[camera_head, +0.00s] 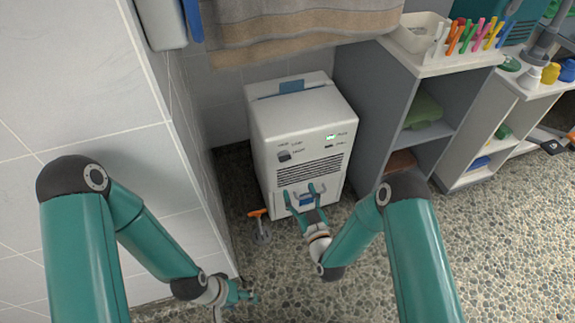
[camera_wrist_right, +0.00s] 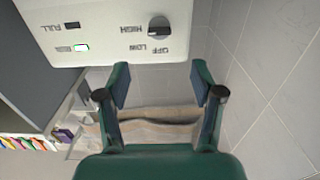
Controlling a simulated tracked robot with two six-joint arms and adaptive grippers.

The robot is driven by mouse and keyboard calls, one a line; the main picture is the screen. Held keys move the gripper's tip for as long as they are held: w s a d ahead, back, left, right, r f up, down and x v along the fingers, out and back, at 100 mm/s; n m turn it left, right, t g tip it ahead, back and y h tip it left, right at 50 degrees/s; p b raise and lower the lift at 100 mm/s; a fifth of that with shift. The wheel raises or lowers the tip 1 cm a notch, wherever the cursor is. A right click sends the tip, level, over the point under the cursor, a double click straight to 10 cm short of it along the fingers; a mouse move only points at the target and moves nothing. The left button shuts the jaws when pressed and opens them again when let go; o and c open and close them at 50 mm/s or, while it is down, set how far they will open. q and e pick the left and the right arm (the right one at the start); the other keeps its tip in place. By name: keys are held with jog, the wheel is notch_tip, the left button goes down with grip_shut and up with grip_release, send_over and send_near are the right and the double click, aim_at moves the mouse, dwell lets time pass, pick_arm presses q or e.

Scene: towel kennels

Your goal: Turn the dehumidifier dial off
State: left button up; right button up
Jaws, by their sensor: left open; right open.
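The white dehumidifier (camera_head: 292,117) stands on the pebbled floor in the head view. Its dark dial (camera_head: 284,156) is on the front panel, left of a green lit display. In the right wrist view the dial (camera_wrist_right: 159,27) appears upside down beside the labels OFF, LOW and HIGH; I cannot tell which its pointer marks. My right gripper (camera_head: 303,190) is open and empty in front of the machine's lower front, below the dial; its spread fingers (camera_wrist_right: 163,85) also show in the wrist view. My left gripper (camera_head: 243,293) is open and low by the tiled wall, away from the machine.
A tiled wall (camera_head: 185,150) is close on the left. A grey shelf unit (camera_head: 372,112) stands close on the right, with folded cloths inside. A towel (camera_head: 300,30) hangs above. An orange-handled tool (camera_head: 257,213) is on the floor by the machine.

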aim_at(286, 161)
jog(key=b+x, duration=0.2)
jog(key=x, duration=1)
jog(key=shift+d, duration=0.1)
jog(key=c, duration=1.1)
jog(key=shift+f+b, duration=0.1)
jog(key=shift+b, duration=0.2)
jog(key=shift+c, duration=0.2)
